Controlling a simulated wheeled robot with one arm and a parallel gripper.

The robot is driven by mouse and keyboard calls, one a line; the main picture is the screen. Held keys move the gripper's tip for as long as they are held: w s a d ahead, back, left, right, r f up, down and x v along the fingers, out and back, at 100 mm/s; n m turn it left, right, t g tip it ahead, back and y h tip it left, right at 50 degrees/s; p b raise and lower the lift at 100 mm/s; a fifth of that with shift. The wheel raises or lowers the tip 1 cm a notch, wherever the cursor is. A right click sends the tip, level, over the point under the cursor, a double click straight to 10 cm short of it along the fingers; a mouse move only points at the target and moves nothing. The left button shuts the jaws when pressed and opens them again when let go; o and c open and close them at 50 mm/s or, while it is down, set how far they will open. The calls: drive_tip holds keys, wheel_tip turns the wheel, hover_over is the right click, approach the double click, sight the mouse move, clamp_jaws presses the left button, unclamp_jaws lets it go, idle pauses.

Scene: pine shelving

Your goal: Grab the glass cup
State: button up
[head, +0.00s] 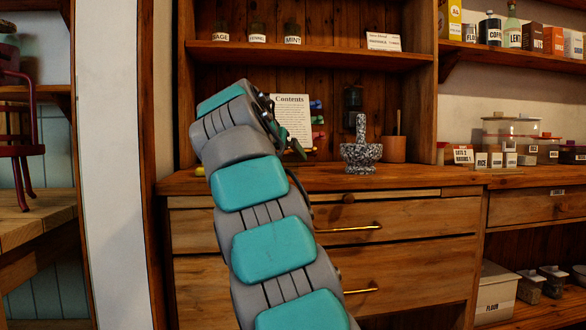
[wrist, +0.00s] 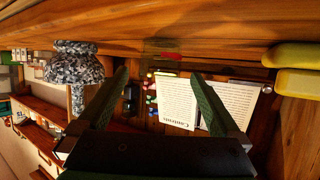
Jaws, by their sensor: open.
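My gripper (wrist: 159,73) is open, with its two dark green fingers spread apart and nothing between them in contact. In the head view, my gripper (head: 297,148) is partly hidden behind my arm, just above the counter. In the wrist view, a faint see-through shape with a red patch lies beyond the fingertips, near the counter surface; it may be the glass cup (wrist: 163,47), but I cannot tell for certain. I cannot make out a glass cup on the counter in the head view, where my arm covers part of it.
A speckled stone mortar with pestle (head: 361,155) stands on the counter (head: 420,178), right of my gripper. It also shows in the wrist view (wrist: 75,68). A terracotta pot (head: 394,149) is beside it. A printed contents page (head: 292,118) stands behind. Yellow objects (wrist: 300,70) are at the wrist view's right.

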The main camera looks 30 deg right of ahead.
sight(292, 163)
drive_tip(key=shift+x, duration=3.65)
drive_tip(key=shift+f, duration=0.1)
drive_tip(key=shift+c, duration=0.2)
drive_tip(key=c, duration=1.4)
